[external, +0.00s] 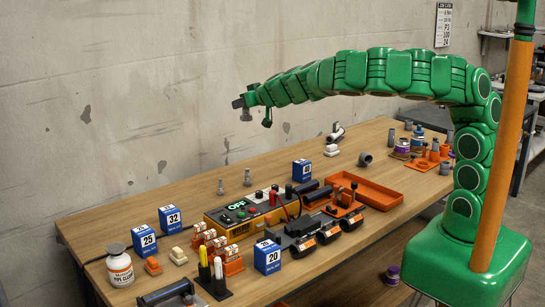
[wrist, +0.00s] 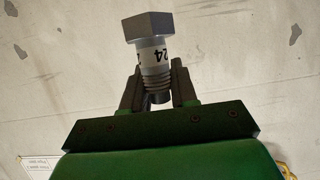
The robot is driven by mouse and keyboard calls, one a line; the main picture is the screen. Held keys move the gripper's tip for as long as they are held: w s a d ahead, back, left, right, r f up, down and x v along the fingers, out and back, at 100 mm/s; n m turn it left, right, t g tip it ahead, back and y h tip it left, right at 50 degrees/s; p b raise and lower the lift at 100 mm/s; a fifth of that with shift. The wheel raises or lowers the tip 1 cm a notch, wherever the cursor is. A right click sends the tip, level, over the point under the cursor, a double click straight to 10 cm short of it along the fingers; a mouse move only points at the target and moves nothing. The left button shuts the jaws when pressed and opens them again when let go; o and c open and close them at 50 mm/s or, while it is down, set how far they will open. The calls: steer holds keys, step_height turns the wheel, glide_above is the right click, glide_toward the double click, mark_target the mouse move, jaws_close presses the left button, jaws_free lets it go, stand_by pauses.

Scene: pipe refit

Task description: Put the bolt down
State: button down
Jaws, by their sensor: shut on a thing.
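My gripper (external: 242,103) is held high above the back of the workbench (external: 190,215), in front of the grey wall. It is shut on a grey bolt (external: 246,115), clear of the bench. In the wrist view, the bolt (wrist: 149,27) has a hexagonal head, a white band marked 24 and a threaded shank. The two fingers (wrist: 155,76) grip the threaded part, and the head sticks out beyond them. The tip of the shank is partly hidden between the fingers.
Small grey upright parts (external: 247,177) stand on the bench below my gripper. A yellow OFF box (external: 222,225), blue numbered boxes (external: 170,220) and an orange tray (external: 397,197) stand further forward. Bare wood lies along the back left.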

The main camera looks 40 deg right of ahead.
steer(key=s+d+r+m+g+h, duration=0.2)
steer(key=s+d+m+g+h, duration=0.25)
steer(key=d+m+h, duration=0.35)
steer(key=s+d+r+m+g+h, duration=0.1)
steer(key=s+d+m+g+h, duration=0.4)
steer(key=d, duration=0.4)
step_height(320, 180, down, 17)
steer(key=m+t, duration=0.1)
steer(key=shift+w+a+f, duration=0.15)
steer(key=shift+w+f, duration=1.55)
steer(key=shift+w, duration=0.75)
steer(key=shift+w+a+f, duration=0.1)
steer(key=shift+w+f, duration=1.65)
steer(key=shift+w, duration=0.65)
steer(key=shift+w+a+f, duration=0.15)
steer(key=shift+w+f, duration=1.55)
steer(key=shift+w, duration=0.75)
steer(key=shift+f, duration=1.4)
steer(key=shift+f, duration=0.15)
steer(key=c, duration=0.9)
jaws_free()
